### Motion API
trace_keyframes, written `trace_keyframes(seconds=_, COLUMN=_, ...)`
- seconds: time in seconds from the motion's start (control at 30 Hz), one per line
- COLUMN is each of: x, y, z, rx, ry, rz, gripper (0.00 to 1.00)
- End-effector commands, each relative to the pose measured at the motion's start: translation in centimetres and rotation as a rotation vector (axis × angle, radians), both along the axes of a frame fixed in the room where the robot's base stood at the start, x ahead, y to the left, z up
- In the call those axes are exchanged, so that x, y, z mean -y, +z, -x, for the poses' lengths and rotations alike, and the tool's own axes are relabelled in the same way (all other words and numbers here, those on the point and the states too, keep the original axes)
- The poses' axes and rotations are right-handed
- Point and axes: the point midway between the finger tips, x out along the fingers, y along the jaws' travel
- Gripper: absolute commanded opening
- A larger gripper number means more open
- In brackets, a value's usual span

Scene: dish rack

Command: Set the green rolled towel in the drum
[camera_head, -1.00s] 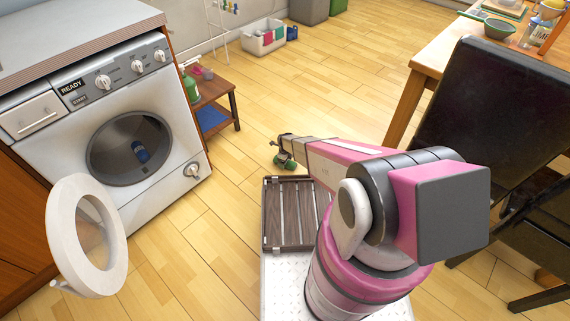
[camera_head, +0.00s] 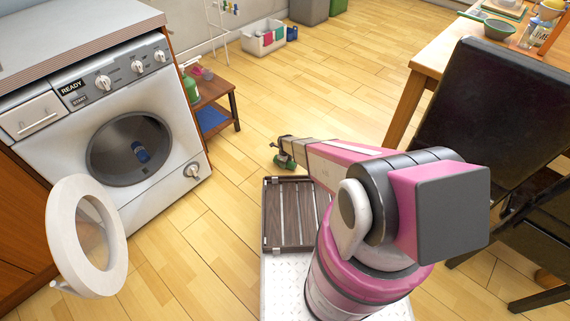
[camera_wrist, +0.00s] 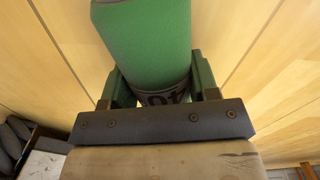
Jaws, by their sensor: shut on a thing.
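The green rolled towel (camera_wrist: 145,40) fills the upper middle of the wrist view, standing out between the two fingers of my gripper (camera_wrist: 160,92). My gripper is shut on it. In the head view my gripper (camera_head: 285,162) is small, above the floor beyond the slatted tray, and the towel is hard to tell apart from the green fingers. The washing machine (camera_head: 170,170) stands at the left, well apart from my gripper. Its round door (camera_head: 62,240) is swung open. The drum (camera_head: 112,155) is open to view, with a blue rolled thing (camera_head: 140,150) inside.
A low wooden side table (camera_head: 217,92) with a green bottle (camera_head: 190,88) stands right of the washer. A white basket (camera_head: 262,42) sits by the wall. A dark chair (camera_head: 490,130) and wooden table are at the right. The floor between is clear.

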Motion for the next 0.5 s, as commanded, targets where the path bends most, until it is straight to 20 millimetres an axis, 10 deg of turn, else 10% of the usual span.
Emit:
trace_keyframes(seconds=0.27, x=0.0, y=3.9, z=0.2, rx=0.001, ry=0.000, rz=0.000, gripper=0.24)
trace_keyframes(seconds=0.5, x=-5.0, y=6.6, z=0.9, rx=0.000, ry=0.003, rz=0.000, gripper=0.24)
